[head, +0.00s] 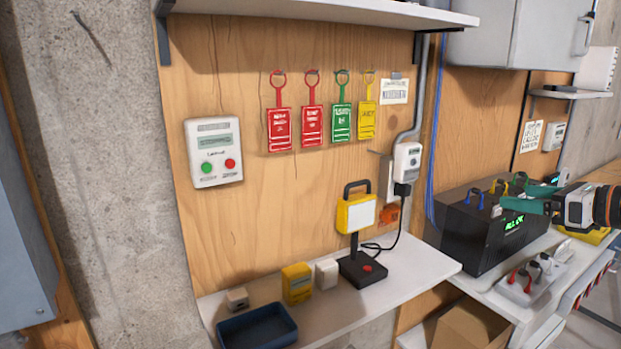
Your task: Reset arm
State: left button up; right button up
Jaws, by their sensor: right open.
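My right gripper (514,196) is at the right of the head view, with its teal fingers pointing left. Its fingers are apart and nothing shows between them. It appears in front of or above a black box (487,235) with a lit green display; the exact gap between them cannot be judged. My right arm runs out of the picture at the right edge. My left gripper and left arm are not in view.
A white shelf (424,277) holds a blue tray (256,338), small boxes and a yellow work lamp (356,213) on a black base. Tags and a control box (214,152) are on the wooden panel.

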jog(key=w+a+f+m+t+y, duration=0.1)
jog(key=w+a+f+m, duration=0.15)
jog(key=f+m, duration=0.8)
jog(key=w+a+f+m+t, duration=0.1)
jog(key=w+f+m+t, duration=0.2)
jog(key=f, duration=1.5)
jog(key=s+f+m+g+h, duration=0.1)
jog(key=s+f+m+h, duration=0.35)
jog(key=f, duration=0.75)
jog(key=s+f+m+g+h, duration=0.1)
jog(key=s+f+m+g, duration=0.1)
jog(key=s+f+m, duration=0.65)
jog(key=s+f+m+g+h, duration=0.1)
jog(key=s+f+m+h, duration=0.2)
jog(key=f, duration=1.1)
jog(key=s+a+f+m+g, duration=0.3)
jog(key=s+f+m+g, duration=0.2)
jog(key=s+f, duration=0.8)
jog(key=s+a+f+m+g, duration=0.1)
jog(key=s+a+f+g, duration=0.1)
jog(key=s, duration=0.7)
jog(key=s+a+f+m+g, duration=0.2)
jog(key=s+a+f, duration=0.2)
jog(key=s, duration=0.6)
jog(key=s+a+f+m+g, duration=0.2)
jog(key=s+f+g, duration=0.1)
jog(key=s, duration=0.6)
jog(key=shift+s+a, duration=0.2)
jog(key=shift+a, duration=0.2)
jog(key=shift+f, duration=0.1)
